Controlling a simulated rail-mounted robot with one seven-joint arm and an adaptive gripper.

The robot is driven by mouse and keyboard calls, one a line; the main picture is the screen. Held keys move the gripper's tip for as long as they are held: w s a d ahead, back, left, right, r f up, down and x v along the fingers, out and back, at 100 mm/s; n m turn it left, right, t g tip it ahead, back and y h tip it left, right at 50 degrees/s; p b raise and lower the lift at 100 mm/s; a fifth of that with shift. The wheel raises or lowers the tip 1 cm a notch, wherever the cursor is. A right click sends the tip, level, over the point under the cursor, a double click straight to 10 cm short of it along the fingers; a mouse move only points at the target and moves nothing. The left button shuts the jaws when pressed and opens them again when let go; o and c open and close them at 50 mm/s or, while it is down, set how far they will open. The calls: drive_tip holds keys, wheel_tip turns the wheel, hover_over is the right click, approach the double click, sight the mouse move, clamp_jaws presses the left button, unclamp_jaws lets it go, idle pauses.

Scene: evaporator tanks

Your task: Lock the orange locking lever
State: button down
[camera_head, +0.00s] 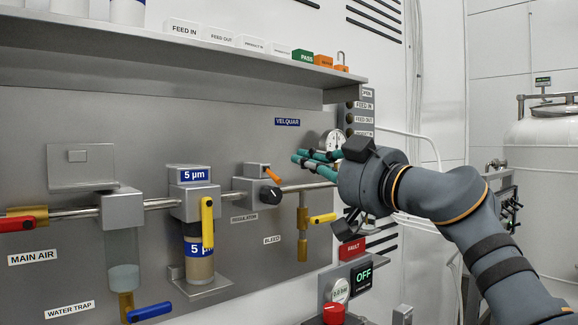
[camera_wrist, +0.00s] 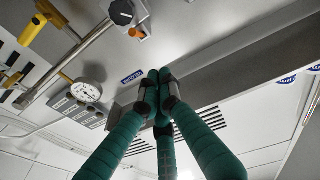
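The orange locking lever (camera_head: 272,175) is a small tilted lever on the grey regulator block, just above the black regulator knob (camera_head: 270,194). In the wrist view the orange lever (camera_wrist: 136,33) shows at the top, beside the black knob (camera_wrist: 121,12). My gripper (camera_head: 299,157) has teal fingers and is to the right of the lever and a little higher, apart from it, in front of the panel. In the wrist view my gripper (camera_wrist: 158,80) has its fingertips drawn together with nothing between them.
A pressure gauge (camera_head: 332,140) is just behind my fingers. The yellow bleed handle (camera_head: 322,218) is below, and a yellow filter handle (camera_head: 207,222) is left of the regulator. A shelf (camera_head: 200,55) with small labelled blocks juts out above.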

drive_tip(key=shift+b+v, duration=0.5)
drive_tip(key=shift+v, duration=1.35)
drive_tip(key=shift+a+f, duration=0.1)
drive_tip(key=shift+f, duration=0.05)
